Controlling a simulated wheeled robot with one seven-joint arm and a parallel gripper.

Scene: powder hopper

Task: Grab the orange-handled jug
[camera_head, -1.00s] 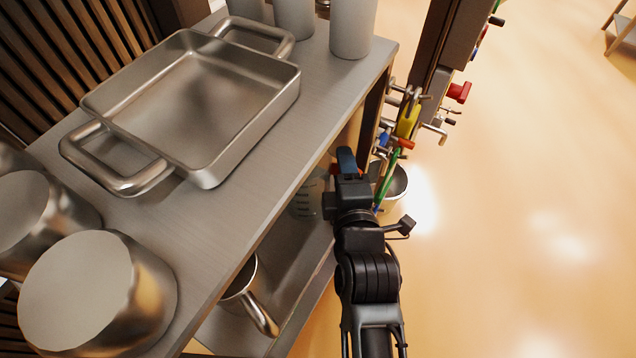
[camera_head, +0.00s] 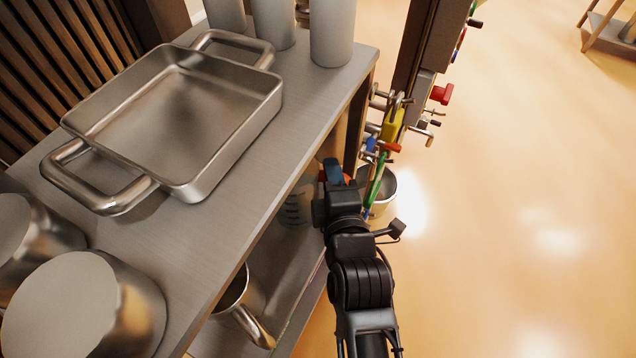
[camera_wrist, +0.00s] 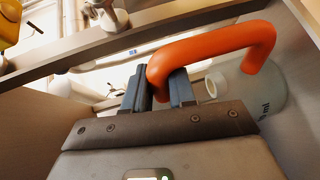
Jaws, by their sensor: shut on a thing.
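The jug (camera_head: 298,203) is a translucent measuring jug with dark marks, standing on the shelf under the steel counter, partly hidden by the counter and my arm. Its orange handle (camera_wrist: 222,50) arches across the wrist view, and its clear body (camera_wrist: 268,88) is at the right there. My gripper (camera_wrist: 160,85) has its two fingers on either side of the left end of the handle and is shut on it. In the head view my gripper (camera_head: 334,180) is beside the shelf opening, and only a sliver of orange shows by it.
A steel tray (camera_head: 180,125) and steel cylinders (camera_head: 333,35) stand on the counter above. A steel pot (camera_head: 235,290) is on the lower shelf. A post with valves and a yellow part (camera_head: 394,122) stands close right of my gripper, with a bucket (camera_head: 382,190) below. Open floor lies to the right.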

